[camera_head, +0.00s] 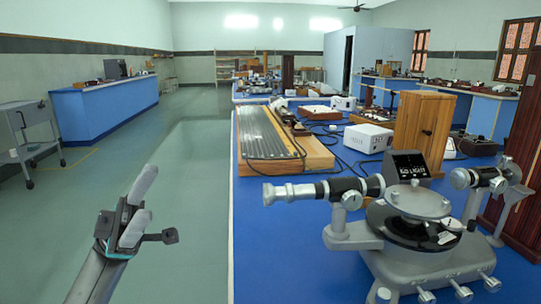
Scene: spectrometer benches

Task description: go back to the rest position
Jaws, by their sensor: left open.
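My left gripper (146,207) is raised at the lower left of the head view, over the green floor. It is open and empty, with two light grey fingers pointing up and to the right. It is apart from the bench and everything on it. My right gripper is not in view.
A spectrometer (415,235) stands close on the blue bench (275,235) at the right. Behind it are a grooved metal plate on a wooden base (312,155), white boxes (368,138) and a wooden cabinet (424,128). A trolley (30,135) stands far left. The floor (185,185) between is clear.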

